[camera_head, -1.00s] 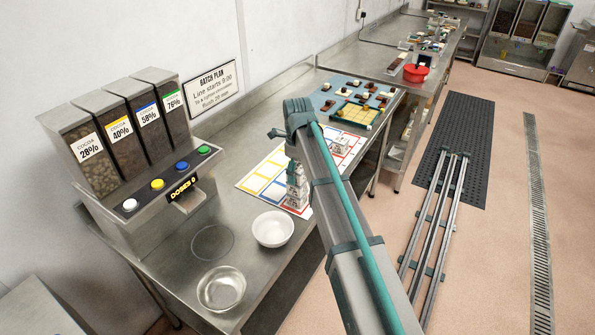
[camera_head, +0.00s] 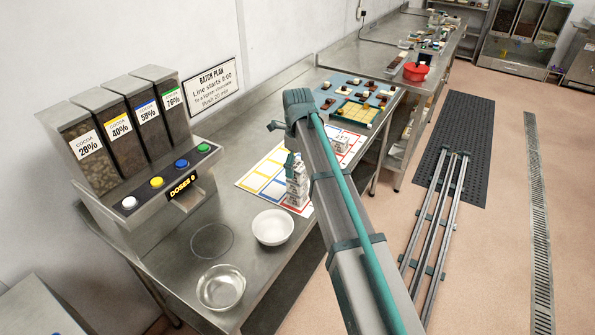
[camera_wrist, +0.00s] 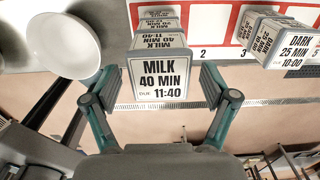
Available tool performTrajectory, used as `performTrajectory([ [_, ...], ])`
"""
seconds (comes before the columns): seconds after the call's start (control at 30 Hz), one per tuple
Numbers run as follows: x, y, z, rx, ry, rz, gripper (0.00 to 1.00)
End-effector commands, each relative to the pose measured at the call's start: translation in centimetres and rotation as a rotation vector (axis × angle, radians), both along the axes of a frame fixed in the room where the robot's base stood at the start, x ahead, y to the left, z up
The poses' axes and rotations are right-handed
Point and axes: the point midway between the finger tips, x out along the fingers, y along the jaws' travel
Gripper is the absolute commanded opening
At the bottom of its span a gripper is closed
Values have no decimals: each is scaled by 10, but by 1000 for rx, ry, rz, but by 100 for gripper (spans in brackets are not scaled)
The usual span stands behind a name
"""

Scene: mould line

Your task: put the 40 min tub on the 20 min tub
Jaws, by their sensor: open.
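The 40 min tub (camera_wrist: 158,78) has a white label reading MILK, 40 MIN, due 11:40, and fills the middle of the wrist view. My gripper (camera_wrist: 156,84) is open, with one finger on each side of this tub and a visible gap on both sides. In the head view a tall group of white labelled tubs (camera_head: 297,185) stands at the near edge of the coloured mat (camera_head: 264,178), beside my arm; its labels are too small to read. A DARK 25 MIN tub (camera_wrist: 298,48) stands to the right in the wrist view. I cannot pick out the 20 min tub.
A white bowl (camera_head: 273,228) and a clear bowl (camera_head: 221,288) stand on the steel bench left of the tubs. The cocoa dispenser (camera_head: 130,150) is at the left. A blue board with moulds and pieces (camera_head: 345,88) lies beyond the mat. The mat's left cells are bare.

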Motion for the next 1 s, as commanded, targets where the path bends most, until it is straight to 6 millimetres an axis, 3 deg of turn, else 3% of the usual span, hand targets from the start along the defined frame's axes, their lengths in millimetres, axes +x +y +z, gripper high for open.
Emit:
performTrajectory([
  [0.5,2,1,86,0,-1,0,85],
  [0.7,0,0,99,0,0,0,85],
  [1.0,0,0,100,0,0,0,85],
])
